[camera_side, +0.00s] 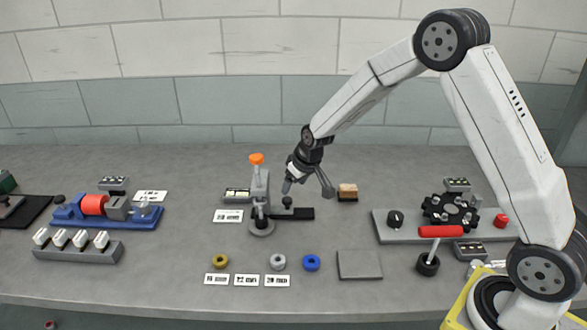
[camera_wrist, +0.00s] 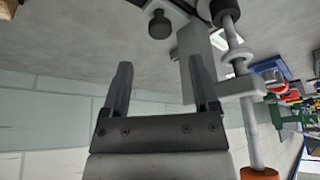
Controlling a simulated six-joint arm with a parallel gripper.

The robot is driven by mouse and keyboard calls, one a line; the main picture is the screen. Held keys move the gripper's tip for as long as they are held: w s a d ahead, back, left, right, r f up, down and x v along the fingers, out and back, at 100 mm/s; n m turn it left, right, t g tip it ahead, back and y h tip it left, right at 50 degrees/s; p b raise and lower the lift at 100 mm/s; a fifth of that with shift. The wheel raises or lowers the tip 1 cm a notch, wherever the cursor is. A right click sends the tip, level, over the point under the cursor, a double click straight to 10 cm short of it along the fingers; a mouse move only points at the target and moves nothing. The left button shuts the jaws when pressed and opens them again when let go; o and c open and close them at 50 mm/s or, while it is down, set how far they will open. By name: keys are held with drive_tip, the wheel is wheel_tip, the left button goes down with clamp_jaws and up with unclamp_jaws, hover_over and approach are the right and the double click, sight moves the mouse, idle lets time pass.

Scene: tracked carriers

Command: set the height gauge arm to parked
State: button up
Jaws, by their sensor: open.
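The height gauge (camera_side: 260,187) is a grey upright stand with an orange knob on top, at the middle of the bench in the side view. A small black knob (camera_side: 287,201) sits to the right of its column, above a dark bar (camera_side: 300,214). My gripper (camera_side: 308,193) is open and points down just right of the column, its left finger close to the black knob. In the wrist view my open gripper (camera_wrist: 160,75) shows both fingers, with a black knob (camera_wrist: 160,25) beyond them and the gauge's rod (camera_wrist: 247,115) at the right. Contact cannot be told.
A brown-topped block (camera_side: 347,191) stands right of the gripper. A blue fixture (camera_side: 100,213) is left; a plate (camera_side: 400,235) with a black indexing wheel is right.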

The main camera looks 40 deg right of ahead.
sight(288, 199)
drive_tip(key=shift+x, duration=3.35)
clamp_jaws()
